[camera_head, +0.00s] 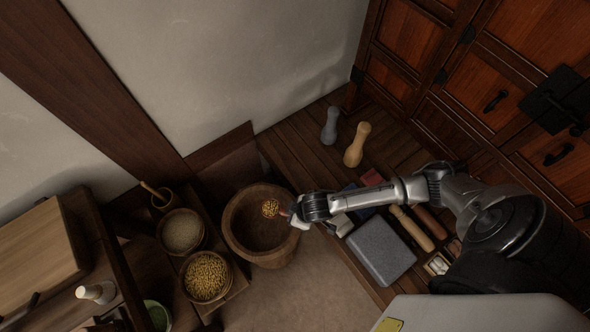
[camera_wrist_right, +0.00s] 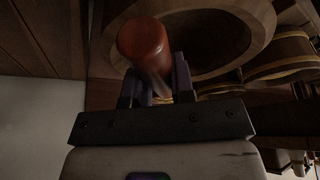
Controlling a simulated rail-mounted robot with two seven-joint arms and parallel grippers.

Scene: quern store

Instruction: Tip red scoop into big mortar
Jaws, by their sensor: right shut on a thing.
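The big mortar (camera_head: 240,247), a wide brown wooden bowl, stands in the middle of the head view. My right gripper (camera_head: 293,213) is at the mortar's right rim, shut on the handle of the red scoop (camera_head: 284,212). The scoop's bowl, over the mortar's opening, holds yellow grains (camera_head: 270,208) and looks about level. My left gripper is not in view.
Left of the mortar are a tub of yellow grain (camera_head: 206,276), a tub of paler grain (camera_head: 181,231) and a small mortar with pestle (camera_head: 161,199). At right, a low wooden platform bears a grey stone block (camera_head: 381,250) and two upright pestles (camera_head: 357,145).

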